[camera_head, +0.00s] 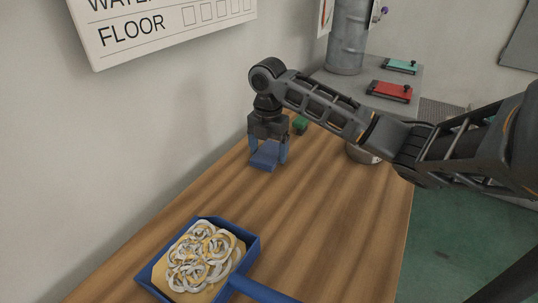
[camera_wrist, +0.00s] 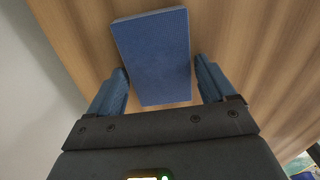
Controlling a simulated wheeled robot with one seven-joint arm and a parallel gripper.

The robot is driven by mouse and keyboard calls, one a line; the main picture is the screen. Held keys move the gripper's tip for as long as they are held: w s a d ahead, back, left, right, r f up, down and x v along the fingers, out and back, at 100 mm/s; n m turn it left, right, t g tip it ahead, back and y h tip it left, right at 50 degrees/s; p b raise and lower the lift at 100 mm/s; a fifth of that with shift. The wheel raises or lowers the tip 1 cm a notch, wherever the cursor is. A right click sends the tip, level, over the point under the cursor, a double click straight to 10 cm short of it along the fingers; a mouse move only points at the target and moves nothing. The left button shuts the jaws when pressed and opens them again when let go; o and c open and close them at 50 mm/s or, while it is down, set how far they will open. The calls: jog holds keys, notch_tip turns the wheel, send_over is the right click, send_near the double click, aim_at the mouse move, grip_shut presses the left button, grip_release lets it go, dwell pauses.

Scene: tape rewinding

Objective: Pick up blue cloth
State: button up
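The blue cloth (camera_head: 264,160) is a flat, folded rectangle on the wooden table, below my gripper (camera_head: 268,153). In the wrist view the cloth (camera_wrist: 152,52) lies in front of and between the two blue fingers of my gripper (camera_wrist: 160,72). The fingers are apart, one at each long side of the cloth. My gripper is open and points down. Whether a finger touches the cloth or the table cannot be told.
A blue dustpan-like tray (camera_head: 244,247) holding curled strips lies at the table's front left. A green object (camera_head: 300,123) stands behind my gripper, and a metal bowl (camera_head: 361,154) is partly behind my arm. The wooden table (camera_head: 330,225) is clear at front right. A wall runs along the left.

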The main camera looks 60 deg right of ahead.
aim_at(271, 151)
jog(key=c, duration=0.7)
jog(key=shift+c, duration=0.2)
jog(key=shift+r, duration=0.1)
jog(key=shift+r, duration=0.4)
jog(key=r, duration=0.2)
jog(key=d+r+b, duration=0.1)
jog(key=shift+s+r, duration=0.15)
jog(key=shift+r, duration=0.2)
jog(key=s+d+r+b, duration=0.1)
jog(key=s+d+r, duration=0.2)
jog(key=d+r, duration=0.3)
jog(key=d, duration=0.4)
jog(key=shift+r, duration=0.2)
